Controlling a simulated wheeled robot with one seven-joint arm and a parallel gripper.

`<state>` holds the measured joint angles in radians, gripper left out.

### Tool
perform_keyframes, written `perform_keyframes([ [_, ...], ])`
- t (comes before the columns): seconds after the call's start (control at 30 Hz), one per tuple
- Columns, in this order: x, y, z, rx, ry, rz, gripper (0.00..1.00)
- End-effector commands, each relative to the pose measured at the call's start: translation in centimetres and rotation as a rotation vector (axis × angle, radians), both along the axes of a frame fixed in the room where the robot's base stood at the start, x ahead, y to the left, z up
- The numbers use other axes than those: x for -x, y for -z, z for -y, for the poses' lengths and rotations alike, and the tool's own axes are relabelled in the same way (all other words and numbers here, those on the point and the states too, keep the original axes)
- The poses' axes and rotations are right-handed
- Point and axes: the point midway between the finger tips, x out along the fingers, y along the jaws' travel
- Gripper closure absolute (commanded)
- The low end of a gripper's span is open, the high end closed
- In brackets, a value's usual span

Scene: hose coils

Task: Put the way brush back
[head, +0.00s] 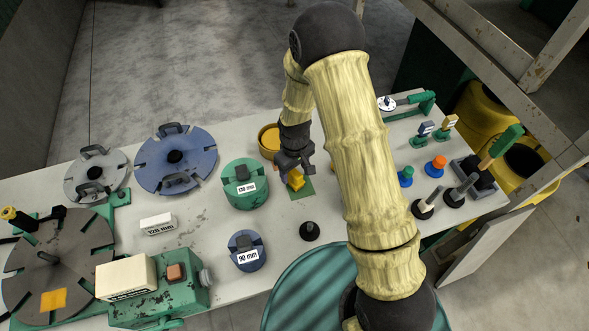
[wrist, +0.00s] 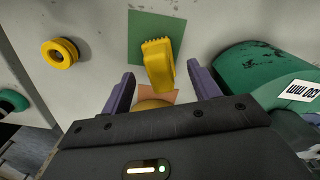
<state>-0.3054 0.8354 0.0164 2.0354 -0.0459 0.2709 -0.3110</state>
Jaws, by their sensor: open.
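A yellow piece with a ridged, toothed end, which looks like the way brush (wrist: 158,62), lies partly on a green square patch (wrist: 140,28) on the bench. In the head view the yellow piece (head: 296,180) shows just below my gripper (head: 293,166), with the green patch (head: 303,193) beside it. My gripper (wrist: 162,86) is open, and its two purple fingers stand either side of the piece's near end in the wrist view. Touch cannot be told. A small orange patch (wrist: 172,96) and a rounded yellow shape (wrist: 150,104) show close to the gripper body.
A green 130 mm drum (head: 245,190) stands close at the left; it also fills the right of the wrist view (wrist: 265,75). A yellow tub (head: 268,138) stands behind my gripper. A green-topped yellow-handled tool (head: 502,143) stands far right.

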Motion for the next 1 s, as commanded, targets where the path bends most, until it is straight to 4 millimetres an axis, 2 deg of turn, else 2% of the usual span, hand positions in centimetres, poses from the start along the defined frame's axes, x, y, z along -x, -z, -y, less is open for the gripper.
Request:
perform_keyframes([
  [1.0, 0.0, -3.4, 0.0, 0.001, 0.0, -0.001, 0.39],
])
